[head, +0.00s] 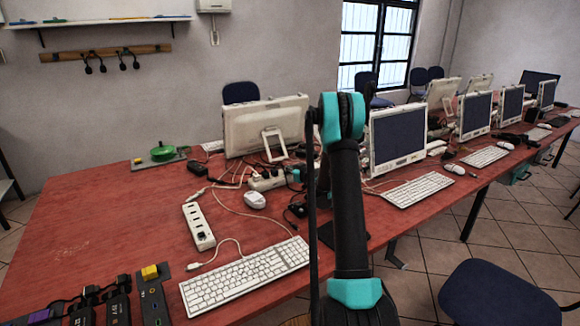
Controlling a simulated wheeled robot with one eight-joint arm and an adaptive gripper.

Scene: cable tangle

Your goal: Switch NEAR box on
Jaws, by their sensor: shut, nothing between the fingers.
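Two white socket boxes lie on the red table (85,215). The nearer one is a long white power strip (193,220) left of the mouse, with several dark sockets and a small dark part near its front end. Whether that part is a switch, and its position, is too small to tell. The farther white box (267,181) lies among cables below the big monitor, with plugs in it. No label is readable on either. My black and teal arm rises in the middle right of the strip. My gripper cannot be made out; it is hidden or out of frame.
A white keyboard (246,275) and a mouse (254,200) lie beside the strip. Tangled cables run around both boxes. A monitor (262,126) stands behind. Dark blocks, one with a yellow part (150,272), line the near left edge.

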